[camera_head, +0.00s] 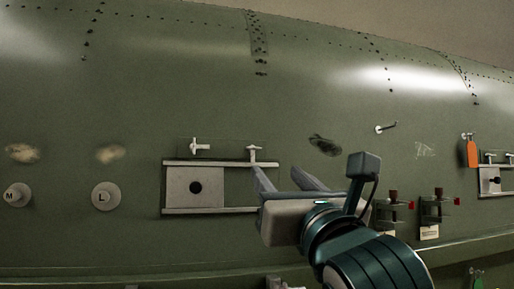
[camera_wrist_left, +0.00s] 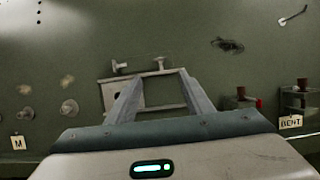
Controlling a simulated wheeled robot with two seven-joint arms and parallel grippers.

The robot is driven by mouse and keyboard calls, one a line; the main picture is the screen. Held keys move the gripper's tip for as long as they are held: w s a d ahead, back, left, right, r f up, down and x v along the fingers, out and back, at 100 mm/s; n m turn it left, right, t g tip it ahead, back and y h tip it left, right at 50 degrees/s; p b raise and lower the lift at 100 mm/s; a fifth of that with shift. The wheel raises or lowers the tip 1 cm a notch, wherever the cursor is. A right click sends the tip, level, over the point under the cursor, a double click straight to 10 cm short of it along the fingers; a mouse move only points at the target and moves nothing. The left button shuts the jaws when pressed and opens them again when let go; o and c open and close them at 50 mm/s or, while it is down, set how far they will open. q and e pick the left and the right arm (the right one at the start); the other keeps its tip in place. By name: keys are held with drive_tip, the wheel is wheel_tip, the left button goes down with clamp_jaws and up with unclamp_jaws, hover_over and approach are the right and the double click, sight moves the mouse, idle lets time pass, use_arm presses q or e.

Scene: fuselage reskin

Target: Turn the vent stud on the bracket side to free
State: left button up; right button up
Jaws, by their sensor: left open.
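Two pale T-shaped studs stand on the green skin above a pale railed frame (camera_head: 190,211). My left gripper (camera_head: 276,171) is open and empty, in front of the frame's right part. In the left wrist view, the right stud appears just beyond and between the fingertips (camera_wrist_left: 159,78), with no clear contact. My right gripper is not in view.
Two brackets with brown knobs stand to the right, left bracket (camera_head: 391,213) and right bracket (camera_head: 433,210); a VENT label (camera_wrist_left: 291,122) hangs below one. An orange tag (camera_head: 472,153) hangs at right.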

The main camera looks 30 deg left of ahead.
sight(254, 149)
use_arm(q)
drive_tip(key=p+x, duration=0.7)
drive_tip(key=x, duration=0.7)
drive_tip(key=shift+r, duration=0.1)
drive_tip(key=shift+w+a+r+p, duration=0.1)
drive_tip(key=shift+w+a+p, duration=0.2)
drive_tip(key=shift+p, duration=0.15)
drive_tip(key=c, duration=1)
drive_tip(key=shift+c, duration=0.2)
